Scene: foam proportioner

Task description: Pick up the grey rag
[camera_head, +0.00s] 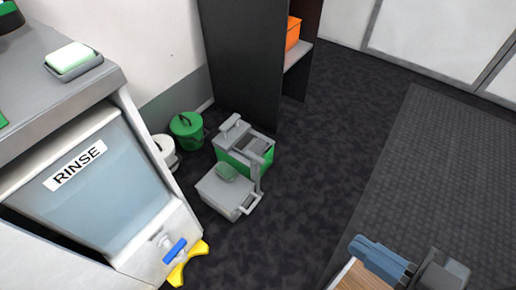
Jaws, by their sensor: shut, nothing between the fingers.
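I cannot make out a plainly grey rag. A blue-grey folded piece (378,260) lies at the bottom edge, right of centre, over a wooden surface (352,277). It may be cloth, but I cannot tell. A dark grey blocky object (442,271) is just to its right, cut off by the frame's lower edge; I cannot tell what it is. I see no gripper that I can identify.
A grey-and-green wheeled bucket unit (245,155) stands on the dark carpet beside a green lidded bucket (187,130). The RINSE tank (90,190) fills the left. A black shelf (240,60) stands behind. Carpet at centre right is clear.

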